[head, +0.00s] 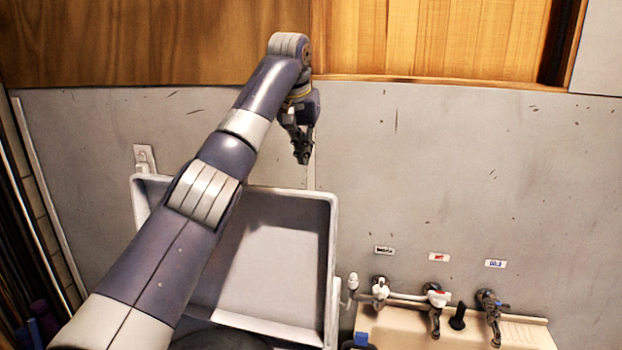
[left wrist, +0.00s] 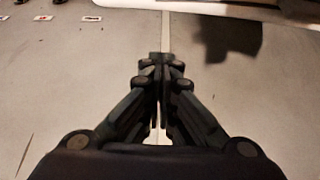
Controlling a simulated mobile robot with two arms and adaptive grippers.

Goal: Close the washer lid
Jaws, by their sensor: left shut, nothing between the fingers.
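The washer lid (head: 275,260) is a pale, shallow panel with a raised rim. It stands open, tilted up in front of the wall in the head view. Below it, a dark round part of the washer (head: 220,340) shows at the bottom edge; most of the washer is out of view. My left arm crosses in front of the lid and hides its left part. My left gripper (head: 303,158) points down near the lid's upper right corner, in front of the wall. It is shut and empty, also in the left wrist view (left wrist: 160,62). My right gripper is not in view.
A beige sink (head: 400,330) with several taps (head: 435,297) stands right of the lid. Wooden cabinets (head: 430,40) hang above the grey wall (head: 470,170). A wall socket (head: 144,157) is at the left. The wall area right of my gripper is clear.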

